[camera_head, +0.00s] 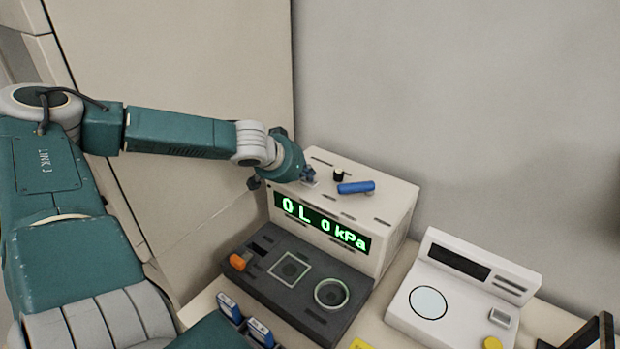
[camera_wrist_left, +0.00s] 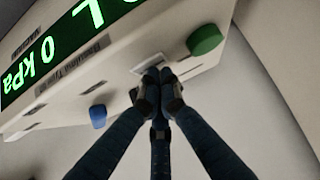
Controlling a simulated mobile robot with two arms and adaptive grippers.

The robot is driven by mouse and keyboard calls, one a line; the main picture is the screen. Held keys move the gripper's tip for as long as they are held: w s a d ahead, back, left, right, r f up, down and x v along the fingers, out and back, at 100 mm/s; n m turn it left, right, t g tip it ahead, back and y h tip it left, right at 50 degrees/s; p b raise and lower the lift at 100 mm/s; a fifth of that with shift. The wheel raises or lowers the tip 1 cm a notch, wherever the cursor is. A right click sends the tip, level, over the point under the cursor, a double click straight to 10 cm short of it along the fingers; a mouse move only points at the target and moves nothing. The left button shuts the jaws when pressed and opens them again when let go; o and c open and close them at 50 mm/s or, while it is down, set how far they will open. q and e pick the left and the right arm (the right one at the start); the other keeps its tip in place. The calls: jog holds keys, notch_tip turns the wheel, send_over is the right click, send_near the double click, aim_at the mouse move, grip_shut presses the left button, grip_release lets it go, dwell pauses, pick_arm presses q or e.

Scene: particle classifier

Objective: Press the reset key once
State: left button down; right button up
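The white instrument (camera_head: 395,215) has a green-lit display (camera_head: 322,222) reading "0 L 0 kPa". My left gripper (camera_head: 309,177) is at the left end of its top; the three fingers meet at their tips, shut and empty. In the left wrist view the fingertips (camera_wrist_left: 158,84) overlap a pale plate (camera_wrist_left: 150,65) on the top; I cannot tell whether they touch it. A green round part (camera_wrist_left: 205,40) and a blue part (camera_wrist_left: 98,116) lie to either side. No reset key can be told by its label. My right gripper is not in view.
A blue cylinder (camera_head: 356,187) and a black cap (camera_head: 338,175) are on the instrument's top. A dark panel (camera_head: 300,310) with an orange part (camera_head: 240,261) lies in front. A white scale-like device (camera_head: 470,280) stands at right, beside a dark angled frame (camera_head: 606,325).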

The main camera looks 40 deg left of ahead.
aim_at(307, 183)
pick_arm(q)
jog(key=shift+r+p, duration=1)
jog(key=shift+r, duration=0.2)
notch_tip(307, 183, up, 5)
jog(key=p, duration=0.4)
jog(key=shift+f, duration=0.15)
dwell(0.4)
